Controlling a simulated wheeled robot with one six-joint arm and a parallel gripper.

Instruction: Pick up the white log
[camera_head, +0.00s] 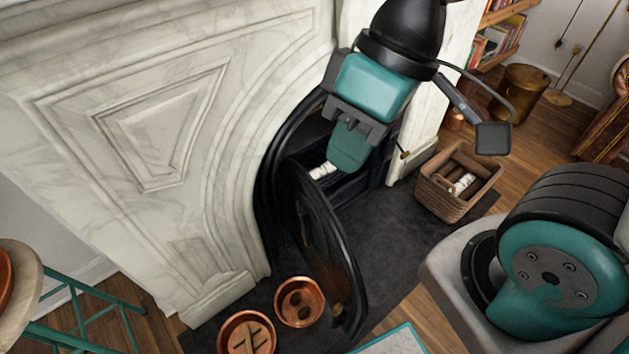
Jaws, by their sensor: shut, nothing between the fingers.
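A white log (322,171) lies inside the black fireplace opening, and only part of it shows just left of my gripper's fingertips. A second white log (463,184) lies in the wicker basket (433,196) on the right. My gripper (346,166) points down into the fireplace opening. Its teal fingers are together with nothing held between them. They are beside the log in the opening; I cannot tell whether they touch it.
A black curved fireplace door (330,250) stands open in front of the opening. Two copper pots, a rear one (298,281) and a front one (226,328), stand on the dark hearth (399,246). Marble (80,165) borders the left. Hearth between door and basket is clear.

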